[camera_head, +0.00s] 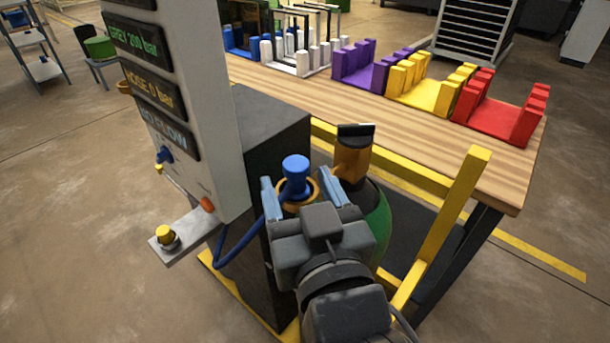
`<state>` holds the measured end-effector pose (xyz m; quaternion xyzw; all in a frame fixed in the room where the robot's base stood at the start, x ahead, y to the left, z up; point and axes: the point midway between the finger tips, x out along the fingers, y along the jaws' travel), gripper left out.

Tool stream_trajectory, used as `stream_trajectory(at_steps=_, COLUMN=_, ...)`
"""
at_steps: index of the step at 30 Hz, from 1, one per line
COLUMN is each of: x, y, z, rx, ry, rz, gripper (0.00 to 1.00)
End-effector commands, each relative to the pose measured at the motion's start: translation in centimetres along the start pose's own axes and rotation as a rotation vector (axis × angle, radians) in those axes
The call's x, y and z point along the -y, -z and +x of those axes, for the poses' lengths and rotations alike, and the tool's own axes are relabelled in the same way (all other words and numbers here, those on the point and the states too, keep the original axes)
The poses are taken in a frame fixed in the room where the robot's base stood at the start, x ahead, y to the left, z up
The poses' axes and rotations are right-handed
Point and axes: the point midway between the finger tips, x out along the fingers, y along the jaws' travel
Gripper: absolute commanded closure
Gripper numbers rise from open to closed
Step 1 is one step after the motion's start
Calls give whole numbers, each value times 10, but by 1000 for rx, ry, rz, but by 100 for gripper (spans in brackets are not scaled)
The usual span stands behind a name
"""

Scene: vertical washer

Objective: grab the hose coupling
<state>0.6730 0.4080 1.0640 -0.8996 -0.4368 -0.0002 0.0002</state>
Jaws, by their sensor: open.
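The hose coupling (296,170) is a blue knob-like piece standing upright, with a gold ring (312,191) around its lower part. A blue hose (238,243) runs from near it down to the left along the dark cabinet. My gripper (297,178) is open, its two light blue fingers on the left and right of the coupling in this view. Gaps show between the coupling and both fingers. I cannot tell the depth between fingertips and coupling. The gripper's body hides what lies below the ring.
A green cylinder (381,222) with a brass valve (353,158) stands close to the right finger. A yellow post (447,215) rises further right. A grey panel with displays (193,100) stands left, above a small shelf (190,237). A wooden table (400,130) carries coloured racks behind.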

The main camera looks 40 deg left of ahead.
Motion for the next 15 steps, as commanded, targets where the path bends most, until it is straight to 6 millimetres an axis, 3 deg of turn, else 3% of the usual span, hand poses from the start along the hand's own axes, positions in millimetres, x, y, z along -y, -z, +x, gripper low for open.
stream_trajectory(at_steps=9, x=-5, y=6, z=41, rx=0, ry=0, rz=0, gripper=35)
stream_trajectory(at_steps=15, x=-5, y=4, z=52, rx=1, ry=-2, rz=0, gripper=35)
